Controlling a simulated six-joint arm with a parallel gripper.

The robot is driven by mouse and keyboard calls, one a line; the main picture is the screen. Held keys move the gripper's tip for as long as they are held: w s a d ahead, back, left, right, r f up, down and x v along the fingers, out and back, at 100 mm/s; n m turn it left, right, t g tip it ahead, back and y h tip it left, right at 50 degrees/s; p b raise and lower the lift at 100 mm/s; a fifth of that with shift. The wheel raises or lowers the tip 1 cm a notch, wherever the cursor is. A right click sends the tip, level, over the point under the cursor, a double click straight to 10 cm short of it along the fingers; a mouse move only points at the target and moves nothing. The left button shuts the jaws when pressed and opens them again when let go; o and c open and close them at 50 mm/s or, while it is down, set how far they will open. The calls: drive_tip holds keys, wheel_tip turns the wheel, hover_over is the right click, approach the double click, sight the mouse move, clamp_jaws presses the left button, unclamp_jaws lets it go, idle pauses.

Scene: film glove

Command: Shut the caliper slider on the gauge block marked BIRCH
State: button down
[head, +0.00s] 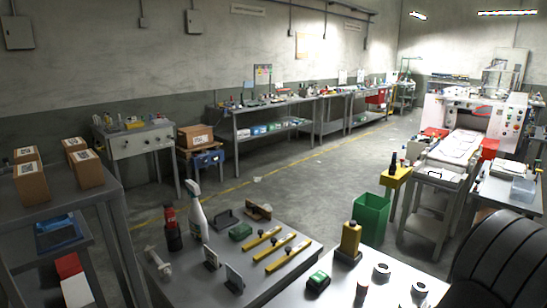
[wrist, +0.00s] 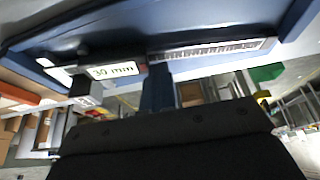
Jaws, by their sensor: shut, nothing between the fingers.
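In the wrist view, a long blue body with a silver graduated scale (wrist: 210,50) and a pale label reading "30 mm" (wrist: 113,71) runs across the top; it looks like the caliper, seen very close. My gripper (wrist: 158,72) shows as a narrow dark blue piece rising from a black block; it is shut and empty, with its tip just below the scale. I cannot tell whether it touches. A small pale block (wrist: 86,101) lies left of it, its marking unreadable. I cannot make out the name BIRCH on anything. In the head view I cannot pick out the caliper for certain.
A grey bench in the head view holds a spray bottle (head: 196,217), several yellow bars (head: 288,254), a green block (head: 241,231) and upright plates (head: 234,279). A pale table beside it bears a yellow bottle (head: 350,239) and ring-shaped parts (head: 381,271). A green bin (head: 371,217) stands behind.

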drive_tip(key=shift+w+a, duration=0.1)
idle(0.3)
drive_tip(key=shift+w+a, duration=0.15)
drive_tip(key=shift+w, duration=0.05)
wheel_tip(320, 180, up, 8)
idle(0.9)
drive_tip(key=shift+f, duration=4)
drive_tip(key=shift+r, duration=0.1)
